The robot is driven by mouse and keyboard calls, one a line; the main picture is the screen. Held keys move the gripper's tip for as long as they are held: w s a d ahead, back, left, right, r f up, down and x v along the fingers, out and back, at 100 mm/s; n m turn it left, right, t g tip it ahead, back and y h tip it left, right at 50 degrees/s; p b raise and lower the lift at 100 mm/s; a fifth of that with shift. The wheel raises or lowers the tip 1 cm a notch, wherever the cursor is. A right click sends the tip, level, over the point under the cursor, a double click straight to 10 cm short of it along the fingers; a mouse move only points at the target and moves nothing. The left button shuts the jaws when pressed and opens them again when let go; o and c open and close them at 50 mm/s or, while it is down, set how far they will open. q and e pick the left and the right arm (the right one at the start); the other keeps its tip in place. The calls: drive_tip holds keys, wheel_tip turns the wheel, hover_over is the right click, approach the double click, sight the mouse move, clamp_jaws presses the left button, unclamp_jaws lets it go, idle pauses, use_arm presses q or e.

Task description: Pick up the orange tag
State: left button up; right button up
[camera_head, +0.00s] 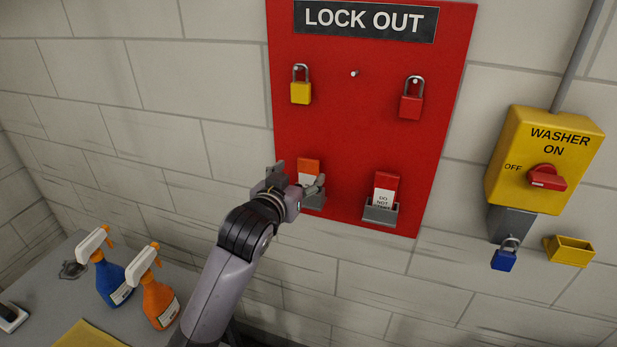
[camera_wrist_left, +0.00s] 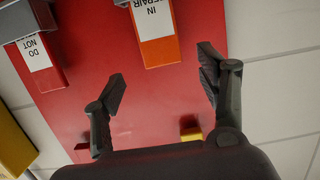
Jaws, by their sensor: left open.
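The orange tag (camera_head: 309,168) stands upright in a grey holder (camera_head: 313,198) low on the red lock-out board (camera_head: 345,130). It also shows in the left wrist view, where the orange tag (camera_wrist_left: 160,48) has a white label reading "IN REPAIR" and appears upside down. My left gripper (camera_head: 299,176) is open in front of the tag in the head view and hides part of its lower half and holder. In the left wrist view the open fingers (camera_wrist_left: 163,80) are spread to either side of the tag's end, with no visible contact. My right gripper is not in view.
A red tag (camera_head: 385,184) stands in its own holder to the right. A yellow padlock (camera_head: 301,92) and a red padlock (camera_head: 411,106) hang above. A yellow washer switch box (camera_head: 520,155) is on the right wall. Spray bottles (camera_head: 159,302) stand on the table at lower left.

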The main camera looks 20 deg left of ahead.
sight(307, 166)
use_arm(q)
drive_tip(key=shift+w+f, duration=0.2)
drive_tip(key=shift+w, duration=0.9)
drive_tip(key=w, duration=0.1)
drive_tip(key=w+p, duration=0.1)
drive_tip(key=w, duration=0.1)
drive_tip(key=w+p, duration=0.1)
drive_tip(key=shift+w+f, duration=0.2)
drive_tip(key=shift+f, duration=0.15)
drive_tip(key=shift+w+f+p, duration=0.15)
drive_tip(key=shift+w+p, duration=0.15)
drive_tip(key=shift+w, duration=0.05)
drive_tip(key=shift+s, duration=0.1)
drive_tip(key=shift+c, duration=0.6)
